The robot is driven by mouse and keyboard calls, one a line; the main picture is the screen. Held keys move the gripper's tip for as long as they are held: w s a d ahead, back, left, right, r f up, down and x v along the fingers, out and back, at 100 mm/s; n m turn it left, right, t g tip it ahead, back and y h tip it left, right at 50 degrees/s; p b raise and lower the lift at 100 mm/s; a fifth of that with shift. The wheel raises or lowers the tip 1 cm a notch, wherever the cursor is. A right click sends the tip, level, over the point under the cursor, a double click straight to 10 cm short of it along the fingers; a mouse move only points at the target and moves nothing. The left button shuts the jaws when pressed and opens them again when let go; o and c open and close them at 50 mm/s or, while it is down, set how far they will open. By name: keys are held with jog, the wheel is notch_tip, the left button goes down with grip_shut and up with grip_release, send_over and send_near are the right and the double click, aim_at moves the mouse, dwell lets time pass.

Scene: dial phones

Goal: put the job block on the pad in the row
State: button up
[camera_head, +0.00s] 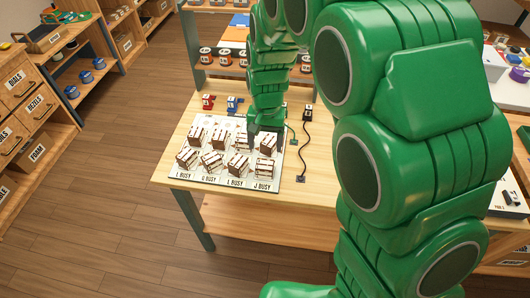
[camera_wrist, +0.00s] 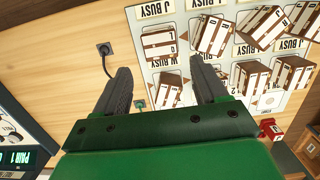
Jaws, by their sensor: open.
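A white board (camera_head: 210,181) on the wooden table holds several brown-and-white blocks in rows, with BUSY labels beside them. I cannot tell which one is the job block. One block (camera_wrist: 159,42) lies ahead of my gripper's fingertips in the wrist view, apart from them. A bare round pad (camera_wrist: 268,101) shows on the board in the wrist view.
A small green plug (camera_wrist: 140,103) lies beside the board. Shelves (camera_head: 224,70) stand behind. The table's front left is clear.

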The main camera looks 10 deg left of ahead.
jog(key=s+d+r, duration=1.1)
jog(key=d+r, duration=0.1)
jog(key=d, duration=0.3)
jog(key=s+d+r, duration=0.1)
jog(key=s+d, duration=0.3)
jog(key=s, duration=0.4)
jog(key=s+d+r, duration=0.1)
jog(key=s+d, duration=0.3)
jog(key=s, duration=0.4)
jog(key=shift+s+d+r, duration=0.3)
jog(key=shift+s+r, duration=0.05)
jog(key=shift+s, duration=0.05)
